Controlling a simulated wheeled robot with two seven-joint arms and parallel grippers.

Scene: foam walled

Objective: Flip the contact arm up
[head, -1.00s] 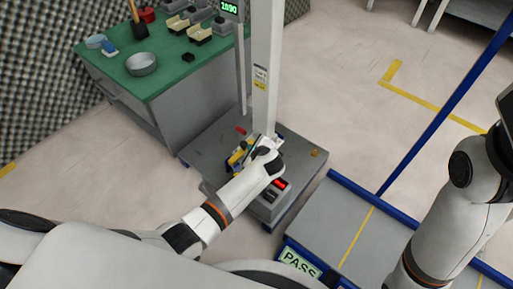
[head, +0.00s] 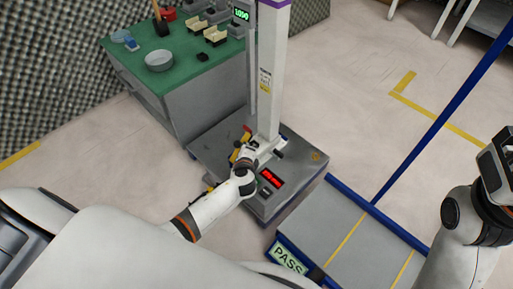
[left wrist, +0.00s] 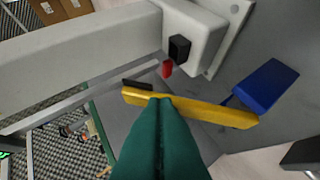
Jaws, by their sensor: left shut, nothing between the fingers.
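The contact arm looks to be the yellow bar (left wrist: 222,114) with a black end, lying across the left wrist view at a slight slope. A blue block (left wrist: 266,86) is at its right end. In the head view a bit of yellow (head: 236,154) shows beside the foot of the white column (head: 270,85), mostly behind my wrist. My left gripper (left wrist: 160,101) is shut and empty, its green fingertips overlapping the bar's left part; I cannot tell whether they touch it. In the head view it is at the column's foot (head: 254,149). My right arm shows at the right, without its fingers.
A red knob (left wrist: 167,68) and black block (left wrist: 179,48) sit close to the bar. The grey base (head: 205,150) carries a red-lit display (head: 271,179). A green-topped bench (head: 185,75) stands behind left. A blue-edged platform (head: 320,235) with a PASS sign lies in front right.

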